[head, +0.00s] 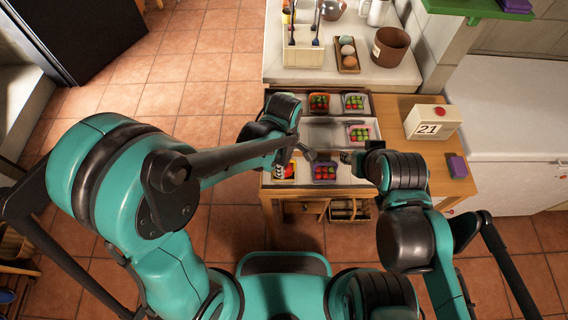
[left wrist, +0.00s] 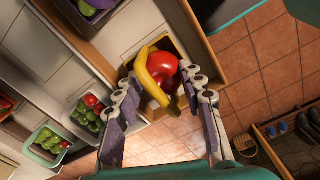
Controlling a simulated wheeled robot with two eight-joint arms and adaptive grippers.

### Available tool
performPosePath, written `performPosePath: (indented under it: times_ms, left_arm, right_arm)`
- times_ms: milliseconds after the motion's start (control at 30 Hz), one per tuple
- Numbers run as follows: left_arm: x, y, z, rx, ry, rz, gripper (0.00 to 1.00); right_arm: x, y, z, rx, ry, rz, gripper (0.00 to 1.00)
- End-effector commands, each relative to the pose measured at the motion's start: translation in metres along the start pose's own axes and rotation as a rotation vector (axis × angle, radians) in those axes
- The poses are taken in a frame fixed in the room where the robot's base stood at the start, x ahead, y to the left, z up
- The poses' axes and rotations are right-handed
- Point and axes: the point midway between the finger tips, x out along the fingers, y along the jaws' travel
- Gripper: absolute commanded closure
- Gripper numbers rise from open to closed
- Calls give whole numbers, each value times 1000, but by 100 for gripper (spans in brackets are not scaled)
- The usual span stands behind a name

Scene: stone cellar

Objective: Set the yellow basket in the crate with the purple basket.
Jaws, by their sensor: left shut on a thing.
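The yellow basket (head: 284,172) is at the left end of the front crate in the head view. In the left wrist view a basket with a banana and a round red fruit (left wrist: 164,70) sits between my left fingers; its rim is mostly hidden. My left gripper (head: 298,155) is shut on it; its fingers also show in the left wrist view (left wrist: 163,103). The purple basket (head: 325,172), with red and green contents, stands just to its right in the front crate (head: 352,174). My right gripper (head: 348,157) hovers at that crate's right side; its jaw opening is too small to judge.
The middle crate (head: 318,133) holds one basket (head: 358,133) at its right; its left and middle look bare. The back crate (head: 337,104) holds a red-filled basket (head: 319,103) and a pale basket (head: 354,102). A calendar box (head: 432,122) and purple block (head: 457,167) stand right.

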Motion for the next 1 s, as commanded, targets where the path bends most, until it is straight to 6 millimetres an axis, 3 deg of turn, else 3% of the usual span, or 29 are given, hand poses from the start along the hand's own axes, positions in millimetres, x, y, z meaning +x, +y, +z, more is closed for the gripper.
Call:
performPosePath:
  times_ms: [233,267,300,333,733,1000]
  left_arm:
    - [4,0,0,0,0,0,94]
    - [3,0,0,0,0,0,53]
    - [3,0,0,0,0,0,43]
    - [3,0,0,0,0,0,40]
    - [-6,0,0,0,0,0,40]
    - [-63,0,0,0,0,0,40]
  right_arm:
    - [4,0,2,0,0,0,60]
    - [2,0,2,0,0,0,60]
    - [2,0,2,0,0,0,60]
    - [2,0,2,0,0,0,60]
    - [-3,0,-2,0,0,0,60]
    - [-19,0,-14,0,0,0,60]
